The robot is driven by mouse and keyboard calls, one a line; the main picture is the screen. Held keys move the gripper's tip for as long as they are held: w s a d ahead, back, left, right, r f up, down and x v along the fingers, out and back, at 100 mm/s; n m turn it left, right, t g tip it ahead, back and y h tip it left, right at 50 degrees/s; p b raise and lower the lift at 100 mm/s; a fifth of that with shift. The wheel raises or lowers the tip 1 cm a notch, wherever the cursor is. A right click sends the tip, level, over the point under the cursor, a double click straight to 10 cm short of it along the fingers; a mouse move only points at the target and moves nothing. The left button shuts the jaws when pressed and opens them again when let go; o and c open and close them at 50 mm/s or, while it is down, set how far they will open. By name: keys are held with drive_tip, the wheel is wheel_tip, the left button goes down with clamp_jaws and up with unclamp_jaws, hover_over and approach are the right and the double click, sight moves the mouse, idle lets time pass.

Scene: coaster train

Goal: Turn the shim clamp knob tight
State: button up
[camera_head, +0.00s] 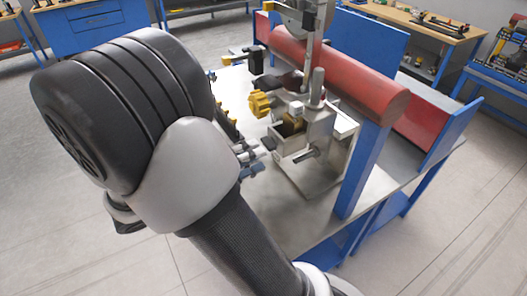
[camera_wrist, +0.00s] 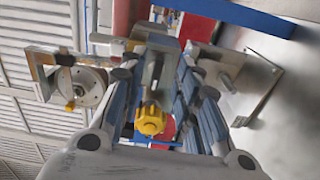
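The yellow lobed knob (camera_head: 261,103) sticks out from the left side of the grey metal clamp block (camera_head: 318,140) on the workbench. My gripper (camera_head: 248,158) is below and left of it in the head view, partly hidden by my arm. In the wrist view, my gripper (camera_wrist: 157,72) has its blue-grey fingers spread apart, with the yellow knob (camera_wrist: 150,121) showing in the gap between them. No finger visibly closes on the knob; I cannot tell how deep it lies between the fingers.
A red tube (camera_head: 345,75) runs behind the clamp, held by blue uprights (camera_head: 362,170). A grey upright post (camera_head: 317,88) stands just above the block. A round metal disc (camera_wrist: 90,86) shows at left in the wrist view. Bare benchtop (camera_head: 300,222) lies in front of the block.

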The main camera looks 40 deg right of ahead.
drive_tip(key=v, duration=0.7)
drive_tip(key=shift+a, duration=0.4)
drive_tip(key=shift+w, duration=0.1)
drive_tip(key=s+d+f+y+b, duration=0.1)
drive_tip(key=s+f+y+b, duration=0.15)
drive_tip(key=s+y, duration=0.7)
drive_tip(key=a+n+t+y+b, duration=0.1)
drive_tip(key=a+n+t+y, duration=0.2)
drive_tip(key=a+t+y, duration=0.5)
drive_tip(key=shift+s+a+f+t, duration=0.3)
drive_tip(key=shift+s+f, duration=0.05)
drive_tip(key=shift+f, duration=0.15)
